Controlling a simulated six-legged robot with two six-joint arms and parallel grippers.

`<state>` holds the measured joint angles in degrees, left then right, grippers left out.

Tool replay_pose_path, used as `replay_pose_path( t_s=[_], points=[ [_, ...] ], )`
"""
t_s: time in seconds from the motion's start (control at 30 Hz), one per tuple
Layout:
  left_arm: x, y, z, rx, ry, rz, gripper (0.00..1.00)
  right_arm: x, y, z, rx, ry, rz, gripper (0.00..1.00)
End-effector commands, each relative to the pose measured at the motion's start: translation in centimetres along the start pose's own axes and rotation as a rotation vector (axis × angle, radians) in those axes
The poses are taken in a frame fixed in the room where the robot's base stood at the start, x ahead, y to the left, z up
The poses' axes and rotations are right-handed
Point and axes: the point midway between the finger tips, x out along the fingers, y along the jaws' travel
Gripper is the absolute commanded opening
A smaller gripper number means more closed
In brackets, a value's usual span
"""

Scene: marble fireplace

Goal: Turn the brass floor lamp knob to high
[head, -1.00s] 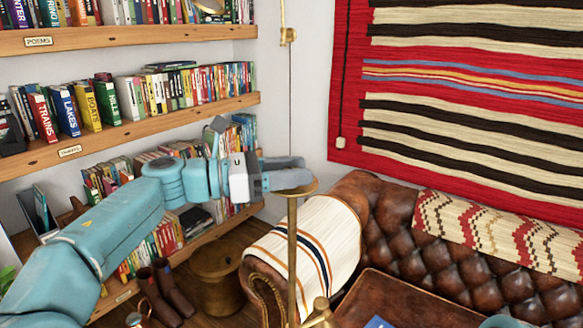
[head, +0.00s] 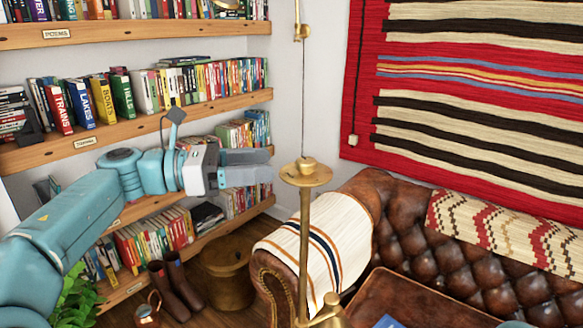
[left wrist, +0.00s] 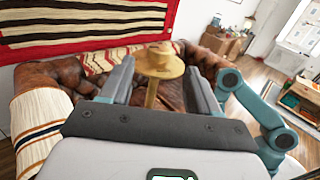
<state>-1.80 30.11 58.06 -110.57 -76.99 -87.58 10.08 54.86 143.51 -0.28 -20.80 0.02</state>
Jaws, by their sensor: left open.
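The brass floor lamp (head: 304,235) stands upright in the middle of the head view. It has a round brass disc (head: 314,179) with a small brass knob (head: 306,163) on top. A thin cord or rod rises above it. My left gripper (head: 262,166) is open and empty, a short way left of the disc and apart from it. In the left wrist view, the disc (left wrist: 158,69) and knob show beyond and between the spread fingers (left wrist: 160,88). The knob's setting cannot be read. My right gripper does not show.
A brown leather sofa (head: 400,225) with a striped throw (head: 318,240) stands right of the lamp. Bookshelves (head: 150,127) line the wall behind my left arm. A brass bin (head: 228,275) and boots (head: 172,290) are on the floor. Another brass part (head: 328,312) is low beside the pole.

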Motion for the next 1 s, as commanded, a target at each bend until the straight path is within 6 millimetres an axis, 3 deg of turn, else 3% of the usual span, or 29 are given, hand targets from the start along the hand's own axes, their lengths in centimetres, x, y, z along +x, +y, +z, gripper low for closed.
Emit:
replay_pose_path(
  t_s=[0.1,0.3,0.47,0.77,0.87,0.97,1.0],
  points=[
    [-3.1,0.1,-0.2,0.002,0.0,0.005,0.62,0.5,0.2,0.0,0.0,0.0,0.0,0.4],
    [-6.5,0.1,0.0,0.001,0.0,0.001,0.62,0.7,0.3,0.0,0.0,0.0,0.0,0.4],
    [-7.6,0.0,0.0,0.001,0.0,-0.001,0.62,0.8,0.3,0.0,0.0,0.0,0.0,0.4],
    [-7.7,0.0,0.0,0.0,0.0,0.0,0.62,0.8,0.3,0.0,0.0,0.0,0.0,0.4],
    [-7.5,0.7,-1.2,-0.025,0.003,-0.003,0.62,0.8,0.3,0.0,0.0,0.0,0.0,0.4],
    [-6.5,1.6,-4.9,-0.12,0.005,-0.029,0.62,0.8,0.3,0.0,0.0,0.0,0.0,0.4],
    [-5.7,1.9,-7.1,-0.198,-0.019,-0.051,0.62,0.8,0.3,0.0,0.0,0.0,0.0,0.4]
  ],
)
